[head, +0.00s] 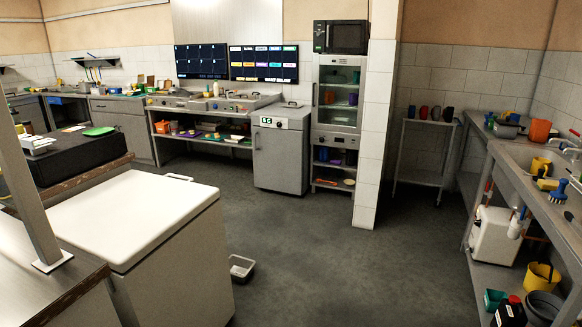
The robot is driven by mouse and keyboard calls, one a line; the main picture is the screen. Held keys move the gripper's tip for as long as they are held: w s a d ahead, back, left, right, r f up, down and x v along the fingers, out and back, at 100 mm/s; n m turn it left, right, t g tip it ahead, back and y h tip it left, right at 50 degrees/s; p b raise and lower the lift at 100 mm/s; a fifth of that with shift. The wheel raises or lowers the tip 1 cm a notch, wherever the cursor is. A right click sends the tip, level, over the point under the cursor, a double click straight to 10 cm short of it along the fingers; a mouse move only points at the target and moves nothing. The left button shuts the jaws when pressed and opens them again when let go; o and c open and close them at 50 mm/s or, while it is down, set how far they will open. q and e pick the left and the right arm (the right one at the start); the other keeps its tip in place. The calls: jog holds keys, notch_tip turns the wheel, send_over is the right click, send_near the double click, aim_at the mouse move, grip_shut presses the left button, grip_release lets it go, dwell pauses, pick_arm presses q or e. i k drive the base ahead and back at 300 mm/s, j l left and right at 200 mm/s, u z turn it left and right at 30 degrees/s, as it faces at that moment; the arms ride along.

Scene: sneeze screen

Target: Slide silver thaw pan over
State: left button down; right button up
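A small silver-grey pan (242,268) lies on the floor, just right of the white-lidded chest (130,215). It looks like the silver thaw pan, with its open side up and a dark base inside. It stands apart from other things, close to the chest's right side. Neither of my grippers shows in the head view.
The chest blocks the near left, beside a counter with a post (28,190). Dark floor (330,260) is open in the middle. A sink bench (515,165) with a yellow bucket (540,277) below lines the right. A grey cabinet (280,155) stands at the back.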

aim_at(241, 268)
jog(key=i, duration=2.45)
jog(key=i+l+u, duration=0.1)
jog(key=i+u, duration=0.3)
jog(key=i+l+u, duration=0.2)
jog(key=i+u, duration=0.15)
jog(key=i+l+u, duration=0.8)
